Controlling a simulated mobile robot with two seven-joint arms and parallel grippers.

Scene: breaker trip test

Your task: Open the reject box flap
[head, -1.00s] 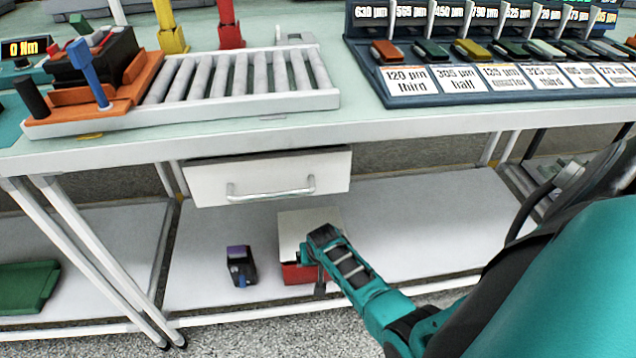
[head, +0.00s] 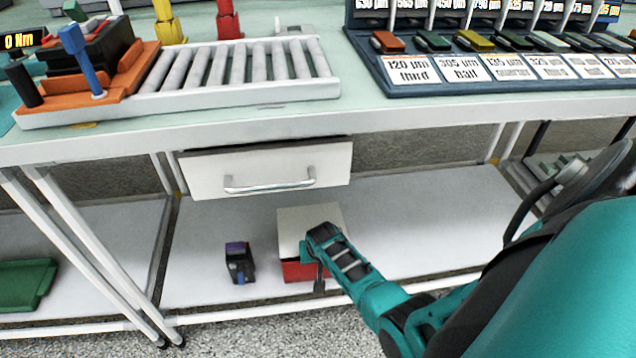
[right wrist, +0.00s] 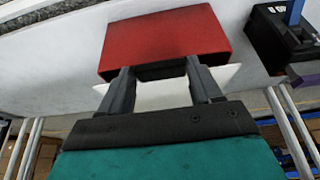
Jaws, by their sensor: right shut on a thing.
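The reject box is a red box (head: 297,271) with a pale flap (head: 296,222) on top, standing on the lower shelf under the drawer. In the right wrist view the red box (right wrist: 165,42) lies just beyond my fingers, and the pale flap (right wrist: 150,97) shows between and beside them. My right gripper (right wrist: 158,73) is shut on a dark bar-like handle (right wrist: 160,72) at the flap's front edge. In the head view the right gripper (head: 319,278) covers the box's right front part. The flap looks about closed. My left gripper is not in view.
A black device with a purple top (head: 239,263) stands just left of the box. A white drawer (head: 268,168) with a metal handle is above, and the bench (head: 400,128) overhangs the shelf. The shelf (head: 440,215) is clear to the right. A green tray (head: 25,283) lies far left.

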